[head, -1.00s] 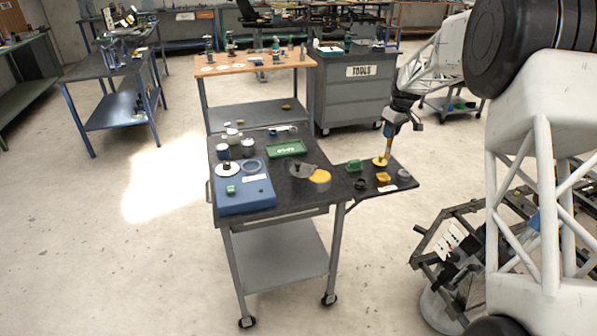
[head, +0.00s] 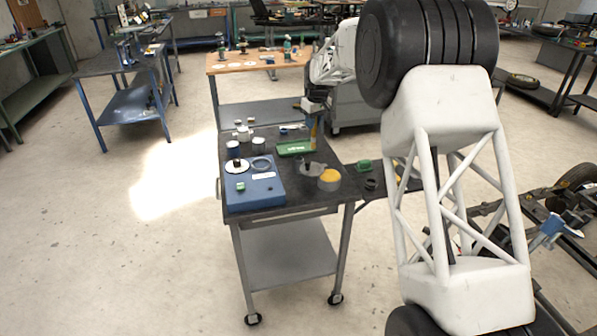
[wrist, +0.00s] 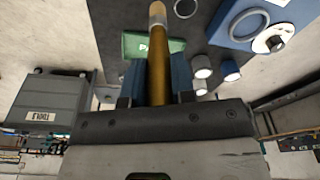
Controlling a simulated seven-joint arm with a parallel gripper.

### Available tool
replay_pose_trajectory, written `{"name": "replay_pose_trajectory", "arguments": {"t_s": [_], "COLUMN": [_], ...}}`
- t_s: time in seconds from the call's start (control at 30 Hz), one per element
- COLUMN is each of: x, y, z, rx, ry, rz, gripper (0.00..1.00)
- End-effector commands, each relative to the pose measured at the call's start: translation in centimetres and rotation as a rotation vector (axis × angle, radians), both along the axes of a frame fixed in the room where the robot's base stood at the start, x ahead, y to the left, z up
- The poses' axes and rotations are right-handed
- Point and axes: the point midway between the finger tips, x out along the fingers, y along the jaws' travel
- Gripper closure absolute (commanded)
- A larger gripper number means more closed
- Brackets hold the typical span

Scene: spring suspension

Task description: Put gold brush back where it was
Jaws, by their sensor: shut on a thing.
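My gripper (head: 316,104) is shut on the gold brush, whose long gold shaft (wrist: 158,65) stands between the two blue fingers in the wrist view and ends in a pale tip. In the head view, the brush (head: 313,130) hangs below my gripper, over the back right part of the dark cart top near the green tray (head: 294,148). The green tray (wrist: 131,46) is behind the brush in the wrist view. I cannot tell whether the brush's lower end touches anything.
A blue box (head: 256,193) with a white disc and ring sits on the cart's front left. A yellow-topped tin (head: 329,180) stands at the front right. White and blue jars (head: 258,145) stand behind the blue box. My arm hides much of the right side shelf.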

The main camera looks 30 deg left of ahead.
Motion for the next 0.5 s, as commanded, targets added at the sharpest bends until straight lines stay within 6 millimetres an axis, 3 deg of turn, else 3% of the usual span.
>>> {"name": "replay_pose_trajectory", "arguments": {"t_s": [0.1, 0.2, 0.5], "x": [-1.4, -2.1, -2.7], "y": [2.6, 3.9, 4.9], "z": [-0.1, 0.0, 0.0], "rx": [0.0, 0.001, 0.001], "ry": [0.001, 0.0, -0.001], "rz": [0.009, 0.013, 0.015], "gripper": [1.0, 1.0, 1.0]}}
